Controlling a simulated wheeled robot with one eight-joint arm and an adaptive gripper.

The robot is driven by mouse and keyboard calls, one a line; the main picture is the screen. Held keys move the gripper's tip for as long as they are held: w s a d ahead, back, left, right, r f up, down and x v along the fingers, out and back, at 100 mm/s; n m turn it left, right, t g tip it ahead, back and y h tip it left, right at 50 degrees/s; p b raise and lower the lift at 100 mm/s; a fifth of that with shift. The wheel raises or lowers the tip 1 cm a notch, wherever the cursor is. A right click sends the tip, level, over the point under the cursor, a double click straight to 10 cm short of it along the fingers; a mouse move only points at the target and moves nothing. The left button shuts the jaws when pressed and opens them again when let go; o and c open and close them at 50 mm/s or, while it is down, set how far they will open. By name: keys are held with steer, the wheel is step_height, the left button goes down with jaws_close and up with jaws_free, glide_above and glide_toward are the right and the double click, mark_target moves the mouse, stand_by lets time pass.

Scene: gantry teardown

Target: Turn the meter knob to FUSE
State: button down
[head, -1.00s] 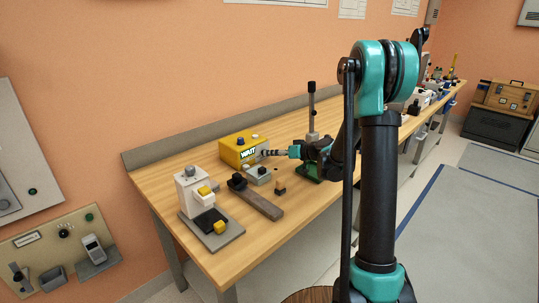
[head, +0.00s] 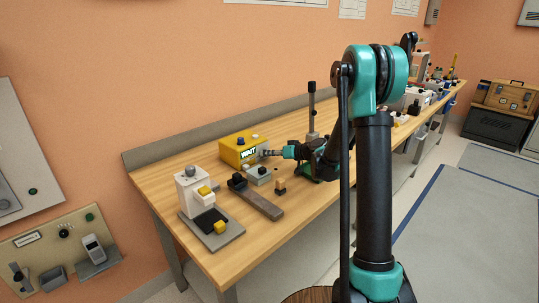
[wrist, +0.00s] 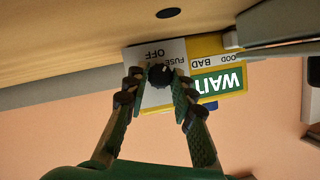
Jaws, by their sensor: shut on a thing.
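The meter is a yellow box (head: 232,150) at the back of the bench, its green display reading WAIT. In the wrist view it appears upside down, with the WAIT display (wrist: 218,84) right of a grey dial plate (wrist: 143,54). The plate carries the words OFF and FUSE. The round black knob (wrist: 160,76) sits on this plate, between my fingertips. My gripper (wrist: 159,82) is shut on the knob, a finger on each side. In the head view my gripper (head: 267,153) reaches the meter's front from the right. I cannot tell where the knob points.
A grey box (head: 258,175) stands just in front of the meter, close under my gripper. A small block (head: 280,187), a grey bar (head: 262,204) and a white device (head: 188,190) stand nearer. A black post (head: 312,100) rises behind my arm.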

steer(key=shift+w+d+m+g+y, duration=0.1)
steer(key=shift+m+g+y, duration=0.25)
steer(key=shift+m, duration=0.35)
steer(key=shift+m+g+y, duration=0.25)
steer(key=shift+m+y, duration=0.4)
steer(key=shift+m, duration=0.35)
steer(key=shift+f, duration=0.1)
steer(key=c, duration=1.3)
jaws_free()
steer(key=shift+o, duration=0.2)
steer(key=shift+d, duration=0.15)
steer(key=v, duration=1.2)
